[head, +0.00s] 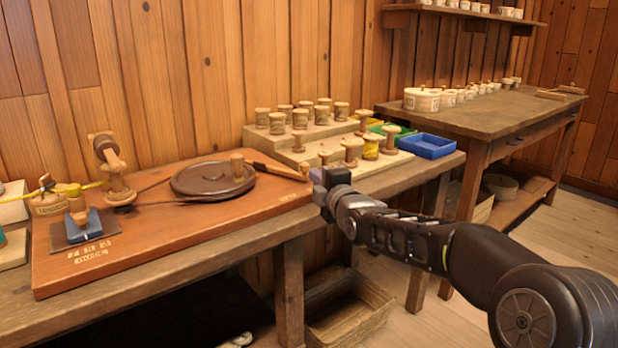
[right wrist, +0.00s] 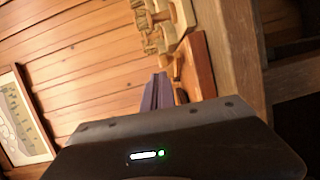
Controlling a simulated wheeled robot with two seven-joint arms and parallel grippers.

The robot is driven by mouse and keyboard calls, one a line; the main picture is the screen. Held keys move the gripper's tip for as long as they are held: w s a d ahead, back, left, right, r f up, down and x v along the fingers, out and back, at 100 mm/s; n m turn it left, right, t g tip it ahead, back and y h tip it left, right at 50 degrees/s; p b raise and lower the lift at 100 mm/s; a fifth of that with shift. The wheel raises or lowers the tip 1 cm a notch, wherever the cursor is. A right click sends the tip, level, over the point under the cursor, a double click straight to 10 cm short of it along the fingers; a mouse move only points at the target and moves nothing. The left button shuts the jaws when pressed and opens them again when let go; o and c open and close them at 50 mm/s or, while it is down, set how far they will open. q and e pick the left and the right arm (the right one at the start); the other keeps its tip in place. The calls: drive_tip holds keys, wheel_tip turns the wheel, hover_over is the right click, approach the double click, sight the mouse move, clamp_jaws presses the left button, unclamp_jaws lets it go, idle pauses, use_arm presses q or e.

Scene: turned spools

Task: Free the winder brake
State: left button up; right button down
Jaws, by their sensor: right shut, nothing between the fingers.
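The winder stands on a reddish wooden board (head: 160,250). A wooden lever (head: 280,171), which looks like the brake, runs from beside the wheel to the board's right end, near a small upright peg (head: 304,168). My right gripper (head: 318,178) is shut and empty at that end, close to the lever tip. I cannot tell whether it touches. Its closed fingers show in the right wrist view (right wrist: 157,92), pointing toward the board's end (right wrist: 201,65). My left gripper is not in view.
A stepped wooden rack (head: 350,178) of spools stands behind, with a blue tray (head: 427,146) and a green one beside it. A spool on a post (head: 108,165) and a blue block (head: 83,226) sit at the board's left. A second table (head: 480,115) stands back right.

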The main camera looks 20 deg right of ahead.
drive_tip(key=s+d, duration=0.3)
drive_tip(key=s, duration=0.4)
drive_tip(key=shift+d+f, duration=0.2)
drive_tip(key=shift+d, duration=0.05)
